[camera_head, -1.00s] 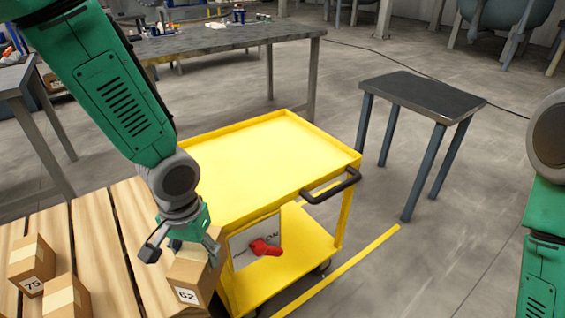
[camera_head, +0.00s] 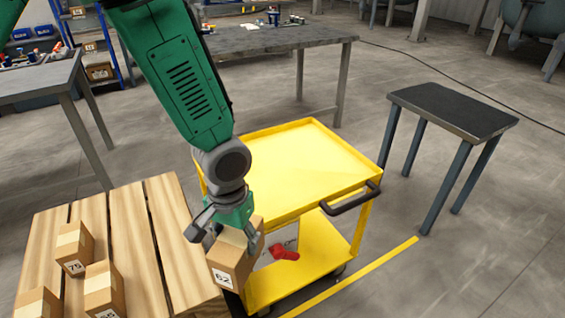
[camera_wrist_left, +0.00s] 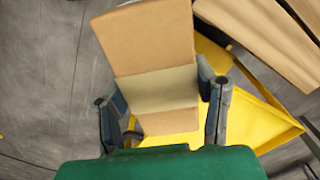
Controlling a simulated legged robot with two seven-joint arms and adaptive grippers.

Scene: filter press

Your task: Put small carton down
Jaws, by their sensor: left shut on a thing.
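My left gripper (camera_head: 224,235) is shut on a small carton (camera_head: 232,268) labelled 62. In the head view the carton hangs at the right edge of the wooden pallet (camera_head: 155,240), in front of the yellow cart (camera_head: 300,165). In the left wrist view the carton (camera_wrist_left: 150,50) sits between the two fingers of the gripper (camera_wrist_left: 163,105), with its tape strip showing. Cart and pallet parts lie behind it. The carton's underside is hidden, and I cannot tell its height above the floor. My right gripper is not in view.
Several cartons, one labelled 75 (camera_head: 74,250), stand on the pallet's left part. The cart's top is empty; a red object (camera_head: 284,253) shows by its lower shelf. A small dark table (camera_head: 453,110) stands right. A long workbench (camera_head: 265,38) is behind.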

